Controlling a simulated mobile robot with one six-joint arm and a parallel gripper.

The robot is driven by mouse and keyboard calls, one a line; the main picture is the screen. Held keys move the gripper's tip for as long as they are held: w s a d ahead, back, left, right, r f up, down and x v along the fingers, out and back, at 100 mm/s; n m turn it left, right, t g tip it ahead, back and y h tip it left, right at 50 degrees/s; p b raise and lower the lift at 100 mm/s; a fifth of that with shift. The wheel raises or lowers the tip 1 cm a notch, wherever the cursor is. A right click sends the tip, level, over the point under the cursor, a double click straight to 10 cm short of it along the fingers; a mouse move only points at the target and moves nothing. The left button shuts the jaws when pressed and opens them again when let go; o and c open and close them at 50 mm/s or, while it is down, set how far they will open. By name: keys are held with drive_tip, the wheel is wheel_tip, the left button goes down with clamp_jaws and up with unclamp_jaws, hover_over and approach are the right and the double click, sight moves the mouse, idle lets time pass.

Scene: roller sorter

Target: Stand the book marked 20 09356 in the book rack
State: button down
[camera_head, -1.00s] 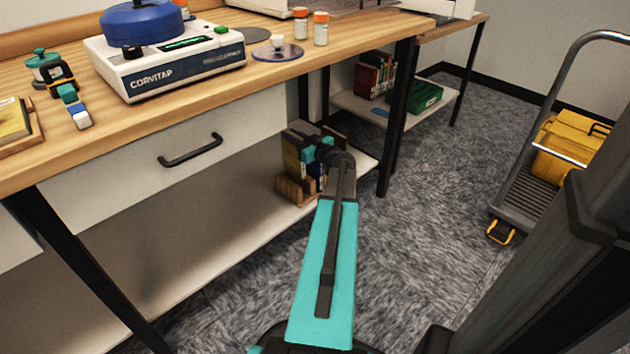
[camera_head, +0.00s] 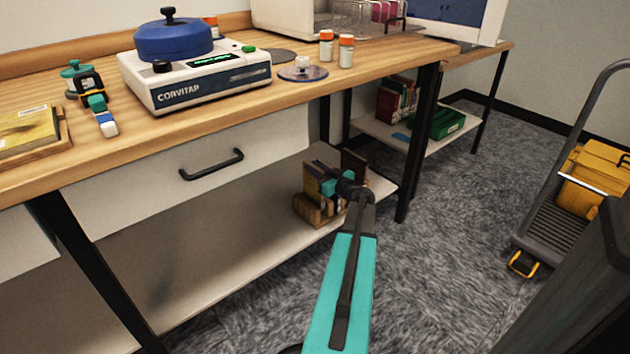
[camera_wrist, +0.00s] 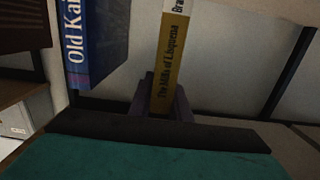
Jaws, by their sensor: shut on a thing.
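My gripper (camera_head: 335,182) is at the lower shelf and is shut on a slim yellow book (camera_wrist: 168,68). In the wrist view its spine reads "The Mills of Lisquena", and the finger tips are on both sides of its lower part. The number 20 09356 cannot be read in any view. In the head view the wooden book rack (camera_head: 302,207) stands on the shelf at its right end, directly below and around the gripper, partly hidden by my arm. The book appears low at the rack; whether it touches the rack's base is hidden.
A blue book (camera_wrist: 95,40) marked "Old Kai…" stands left of the held book in the wrist view. The lower shelf (camera_head: 200,255) is clear left of the rack. The worktop edge and a table leg (camera_head: 418,150) are close by. A yellow-loaded trolley (camera_head: 560,215) stands right.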

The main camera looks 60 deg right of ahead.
drive_tip(key=shift+f+b, duration=0.85)
drive_tip(key=shift+f, duration=1.75)
drive_tip(key=c, duration=1.6)
unclamp_jaws()
drive_tip(key=shift+c, duration=0.2)
drive_tip(key=shift+r, duration=0.25)
drive_tip(key=p, duration=0.3)
approach(314, 180)
drive_tip(key=shift+s+d+f, duration=0.35)
drive_tip(key=shift+s+f, duration=0.05)
drive_tip(key=shift+s, duration=0.1)
drive_tip(key=shift+s, duration=0.1)
